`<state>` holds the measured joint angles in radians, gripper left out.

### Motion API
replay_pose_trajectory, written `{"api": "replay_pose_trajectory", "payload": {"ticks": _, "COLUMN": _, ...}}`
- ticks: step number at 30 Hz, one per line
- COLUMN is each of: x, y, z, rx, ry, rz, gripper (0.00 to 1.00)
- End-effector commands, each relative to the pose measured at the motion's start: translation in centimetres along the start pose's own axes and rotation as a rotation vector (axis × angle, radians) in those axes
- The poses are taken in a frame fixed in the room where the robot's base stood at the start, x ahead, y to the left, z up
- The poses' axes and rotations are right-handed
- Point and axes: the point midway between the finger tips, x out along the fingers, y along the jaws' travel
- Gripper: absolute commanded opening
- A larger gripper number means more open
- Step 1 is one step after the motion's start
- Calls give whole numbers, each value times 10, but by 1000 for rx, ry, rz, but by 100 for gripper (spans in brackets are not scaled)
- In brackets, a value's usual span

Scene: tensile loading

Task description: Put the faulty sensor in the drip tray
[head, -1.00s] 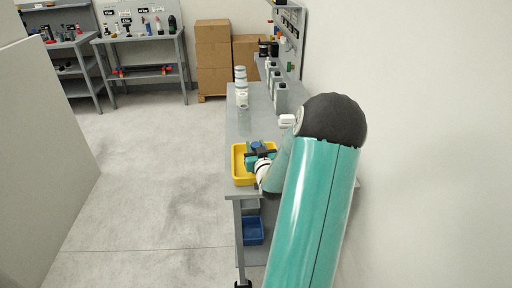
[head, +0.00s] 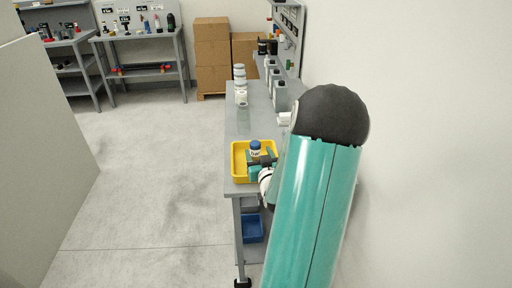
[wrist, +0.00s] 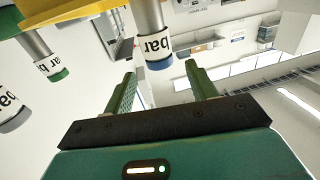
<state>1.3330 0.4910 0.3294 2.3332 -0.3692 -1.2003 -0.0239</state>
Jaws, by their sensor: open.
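The yellow drip tray (head: 237,176) stands on the near end of the grey bench. A sensor (head: 255,149) with a blue cap and a white label appears upright inside it. My gripper (head: 262,163) is open at the tray's right side, just nearer than the sensor. In the wrist view, the blue-capped sensor (wrist: 152,30), marked "bar", shows beyond and between the open fingertips (wrist: 160,72), with no visible grip on it. A yellow edge (wrist: 60,10) shows at the upper left there.
In the wrist view, a green-capped cylinder (wrist: 45,60) and a grey-ended one (wrist: 12,112) show at the left. White jars (head: 240,84) and grey containers (head: 280,97) stand farther along the bench. A blue bin (head: 252,228) sits below. The floor at left is clear.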

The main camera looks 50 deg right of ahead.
Motion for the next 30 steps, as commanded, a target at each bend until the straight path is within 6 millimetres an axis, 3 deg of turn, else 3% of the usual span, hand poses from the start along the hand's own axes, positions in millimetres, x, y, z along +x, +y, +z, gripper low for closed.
{"api": "replay_pose_trajectory", "payload": {"ticks": 3, "x": -27, "y": 0, "z": 0, "rx": -3, "ry": -1, "rz": 1, "gripper": 57}}
{"api": "replay_pose_trajectory", "payload": {"ticks": 9, "x": -57, "y": 0, "z": 0, "rx": -1, "ry": 0, "rz": 0, "gripper": 57}}
{"api": "replay_pose_trajectory", "payload": {"ticks": 20, "x": -62, "y": -5, "z": -2, "rx": -8, "ry": -10, "rz": -9, "gripper": 57}}
{"api": "replay_pose_trajectory", "payload": {"ticks": 23, "x": -56, "y": -26, "z": -8, "rx": -39, "ry": -59, "rz": -41, "gripper": 57}}
{"api": "replay_pose_trajectory", "payload": {"ticks": 27, "x": -48, "y": -79, "z": -24, "rx": -113, "ry": -191, "rz": -108, "gripper": 57}}
{"api": "replay_pose_trajectory", "payload": {"ticks": 30, "x": -54, "y": -122, "z": -40, "rx": -167, "ry": -297, "rz": -154, "gripper": 57}}
